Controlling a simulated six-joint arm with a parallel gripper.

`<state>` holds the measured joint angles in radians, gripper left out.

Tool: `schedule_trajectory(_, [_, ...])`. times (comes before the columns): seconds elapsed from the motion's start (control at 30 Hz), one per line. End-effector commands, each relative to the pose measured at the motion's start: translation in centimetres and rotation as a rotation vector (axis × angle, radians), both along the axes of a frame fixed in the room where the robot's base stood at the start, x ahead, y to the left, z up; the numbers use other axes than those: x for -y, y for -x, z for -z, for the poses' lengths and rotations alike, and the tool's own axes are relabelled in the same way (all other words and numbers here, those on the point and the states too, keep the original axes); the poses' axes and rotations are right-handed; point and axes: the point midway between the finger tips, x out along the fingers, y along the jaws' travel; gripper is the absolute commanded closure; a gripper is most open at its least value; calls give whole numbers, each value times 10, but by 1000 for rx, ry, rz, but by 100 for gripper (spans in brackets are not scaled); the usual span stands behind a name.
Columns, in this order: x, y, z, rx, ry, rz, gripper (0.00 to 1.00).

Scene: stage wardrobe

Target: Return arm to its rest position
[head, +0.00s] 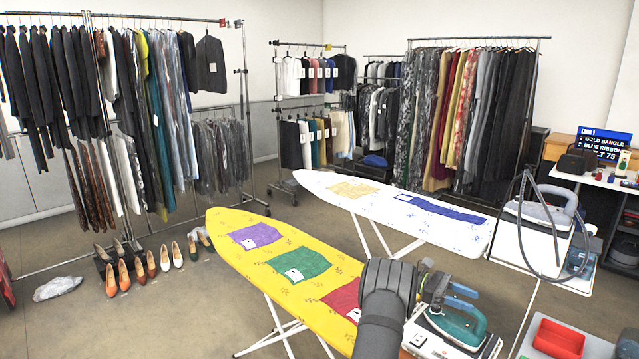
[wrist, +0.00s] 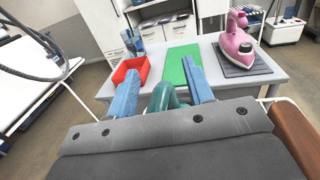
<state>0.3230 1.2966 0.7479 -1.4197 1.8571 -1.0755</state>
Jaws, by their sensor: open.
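My gripper (head: 468,298) is at the right end of the yellow ironing board (head: 235,228), close above a teal iron (head: 462,328). In the wrist view my gripper (wrist: 162,74) shows two blue fingers spread apart. Part of the teal iron (wrist: 163,97) shows between them, in line with the gap. The fingers are open, and I cannot tell whether they touch the iron. My arm hides part of the board's right end in the head view.
A white ironing board (head: 325,189) stands behind. A steam iron (head: 540,210) with a looped hose is on the right. A red tray (wrist: 116,76), green mat (wrist: 180,53) and pink iron (wrist: 236,42) are on a grey table (wrist: 285,75). Clothes racks line the back.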

Motion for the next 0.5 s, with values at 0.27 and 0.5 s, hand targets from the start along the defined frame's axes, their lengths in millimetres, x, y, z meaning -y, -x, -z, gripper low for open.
schedule_trajectory(0.27, [18,31,-22,1,-1,1,53])
schedule_trajectory(0.5, [1,2,0,1,1,-3,53])
